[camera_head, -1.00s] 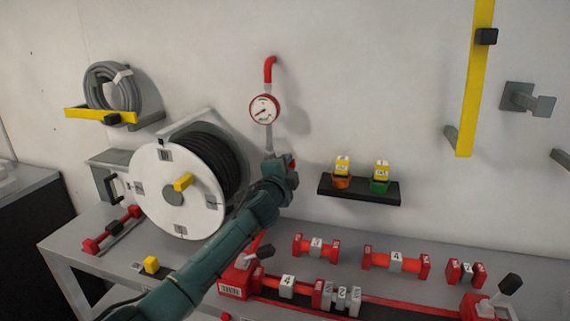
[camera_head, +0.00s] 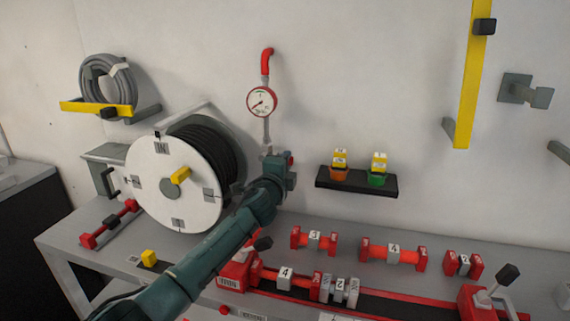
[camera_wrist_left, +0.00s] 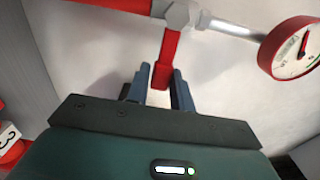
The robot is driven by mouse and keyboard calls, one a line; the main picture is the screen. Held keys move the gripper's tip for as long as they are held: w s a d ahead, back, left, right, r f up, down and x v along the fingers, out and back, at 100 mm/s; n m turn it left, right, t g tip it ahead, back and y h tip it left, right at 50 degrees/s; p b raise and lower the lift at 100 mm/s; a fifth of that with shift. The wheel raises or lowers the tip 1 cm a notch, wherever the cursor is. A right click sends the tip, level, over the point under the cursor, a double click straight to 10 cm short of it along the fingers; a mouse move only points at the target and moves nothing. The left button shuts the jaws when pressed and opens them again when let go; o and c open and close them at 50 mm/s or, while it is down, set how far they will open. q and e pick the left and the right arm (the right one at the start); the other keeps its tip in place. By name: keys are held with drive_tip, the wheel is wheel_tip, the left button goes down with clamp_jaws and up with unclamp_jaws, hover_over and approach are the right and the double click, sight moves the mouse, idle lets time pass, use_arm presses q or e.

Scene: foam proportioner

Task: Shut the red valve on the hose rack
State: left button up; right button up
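The red valve lever (camera_wrist_left: 169,50) hangs from a grey valve body (camera_wrist_left: 180,14) in the left wrist view. Its free end lies between the two fingers of my left gripper (camera_wrist_left: 162,84), very close to both. I cannot tell whether they press on it. In the head view my left gripper (camera_head: 277,158) is at the pipe (camera_head: 267,130) below the round gauge (camera_head: 262,101), and it hides most of the valve. A bit of red (camera_head: 290,158) shows at its right side. My right gripper is not in view.
A hose reel (camera_head: 175,185) stands close left of my left arm. A black shelf (camera_head: 356,183) with small orange and green holders is to the right. Red numbered parts, one of them a coupling (camera_head: 394,255), lie on the grey bench below. The wall around the gauge is clear.

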use_arm(q)
drive_tip(key=o, duration=0.4)
drive_tip(key=shift+c, duration=0.2)
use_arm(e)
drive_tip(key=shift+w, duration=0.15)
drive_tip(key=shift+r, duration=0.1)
use_arm(q)
drive_tip(key=p+v, duration=0.1)
drive_tip(key=v, duration=1.2)
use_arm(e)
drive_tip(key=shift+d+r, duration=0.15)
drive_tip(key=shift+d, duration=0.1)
use_arm(q)
drive_tip(key=shift+s, duration=0.1)
